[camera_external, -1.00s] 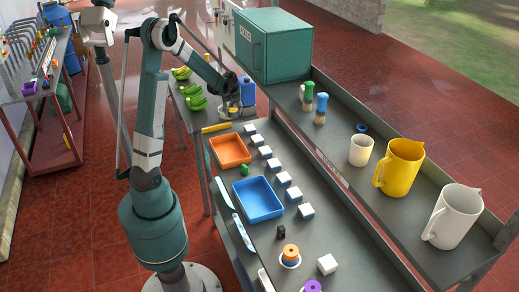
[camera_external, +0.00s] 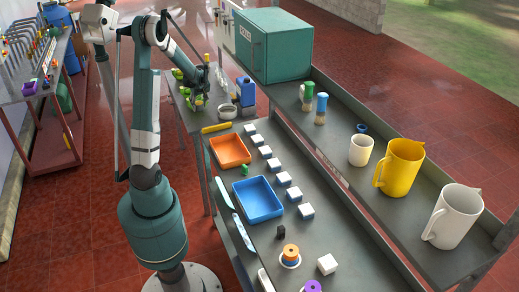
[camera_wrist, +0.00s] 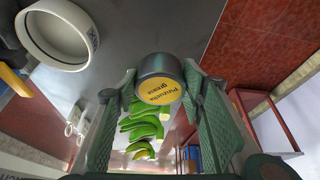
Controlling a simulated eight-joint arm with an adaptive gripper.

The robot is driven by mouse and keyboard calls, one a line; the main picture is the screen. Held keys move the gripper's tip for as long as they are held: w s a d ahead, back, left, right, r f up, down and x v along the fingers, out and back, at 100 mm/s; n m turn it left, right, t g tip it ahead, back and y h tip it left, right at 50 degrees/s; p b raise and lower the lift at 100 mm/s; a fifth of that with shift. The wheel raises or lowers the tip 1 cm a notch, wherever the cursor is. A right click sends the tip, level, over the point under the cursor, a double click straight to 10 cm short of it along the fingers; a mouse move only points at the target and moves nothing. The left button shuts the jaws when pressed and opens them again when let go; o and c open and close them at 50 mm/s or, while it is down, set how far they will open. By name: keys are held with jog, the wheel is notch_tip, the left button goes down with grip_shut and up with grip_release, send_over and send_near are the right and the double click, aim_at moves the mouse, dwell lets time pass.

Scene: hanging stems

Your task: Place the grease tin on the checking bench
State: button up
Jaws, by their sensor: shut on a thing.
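My gripper (camera_wrist: 159,95) is shut on the grease tin (camera_wrist: 158,78), a short dark round tin with a yellow label, in the wrist view. In the external view my gripper (camera_external: 203,92) is over the grey bench at the back (camera_external: 184,111), and the tin is too small there to make out well. Green bananas (camera_wrist: 139,128) lie on this bench beyond the tin in the wrist view. The tin appears held above the surface. No sign on this bench is readable as a checking bench.
A white ring-shaped dish (camera_wrist: 58,33) stands on the back bench, beside a blue container (camera_external: 246,91). The front bench holds an orange tray (camera_external: 230,151), a blue tray (camera_external: 257,200) and several white-topped blocks. A teal cabinet (camera_external: 272,44) stands to the right.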

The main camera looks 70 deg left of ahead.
dwell(0.4)
send_over(195, 119)
jog(key=d, duration=0.2)
jog(key=shift+a+f, duration=0.15)
jog(key=shift+f, duration=1.45)
jog(key=shift+a+f, duration=0.1)
jog(key=shift+f, duration=1.45)
jog(key=shift+f, duration=0.1)
jog(key=shift+f+b, duration=0.3)
jog(key=shift+f, duration=1.45)
jog(key=shift+f, duration=0.15)
jog(key=o, duration=0.9)
jog(key=shift+o, duration=0.2)
jog(key=shift+r, duration=0.2)
jog(key=v, duration=1.2)
jog(key=shift+p, duration=0.35)
